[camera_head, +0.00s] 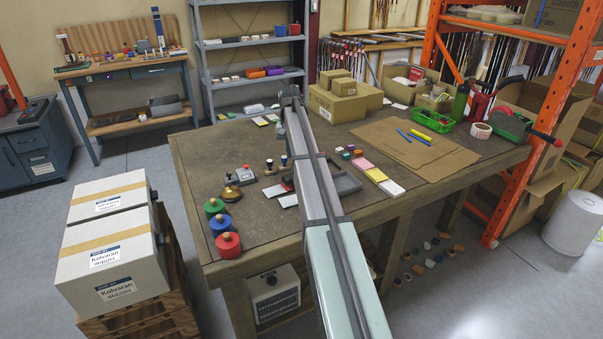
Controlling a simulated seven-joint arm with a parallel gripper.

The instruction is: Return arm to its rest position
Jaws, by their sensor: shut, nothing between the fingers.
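My arm stretches from the bottom middle of the view, up and away over the wooden worktable (205,160). My gripper (290,90) is at the far end of the arm, near the table's back edge and left of the stacked cardboard boxes (338,102). It is small and dark there, shut, with nothing seen held in it. The arm hides part of a grey tray (345,184) and the tabletop beneath it.
Red, blue and green knobbed discs (228,243), a brass bell (232,193) and stamps stand left of the arm. Cardboard sheets (400,143), a green basket (432,121) and a tape dispenser (510,122) lie right. White cartons (110,250) stand left of the table. Shelves stand behind.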

